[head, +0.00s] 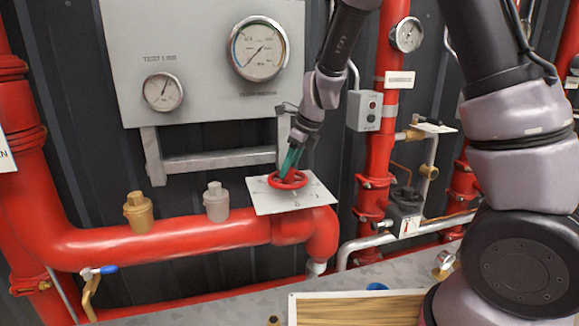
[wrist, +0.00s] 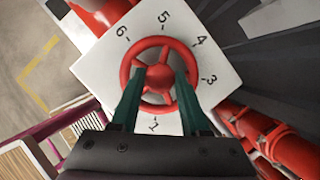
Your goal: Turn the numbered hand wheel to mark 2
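The red hand wheel (head: 288,179) sits on a white numbered plate (head: 262,197) above the red pipe. In the wrist view the wheel (wrist: 160,42) is seen from above, with a round hub and spokes. Marks 1, 3, 4, 5 and 6 show around it on the plate (wrist: 93,66). Mark 2 does not show; the right finger covers the plate between 1 and 3. My gripper (wrist: 159,72) has its two green fingers apart, one on each side of the hub, over the wheel. I cannot tell whether they touch the rim or spokes. No clear pointer shows.
A gauge panel (head: 205,100) stands behind the wheel. A brass fitting (head: 139,212) and a grey fitting (head: 216,201) rise from the pipe to the left. A grey switch box (head: 363,110) and a red upright pipe (head: 379,150) stand to the right. A wooden board (head: 350,308) lies in front.

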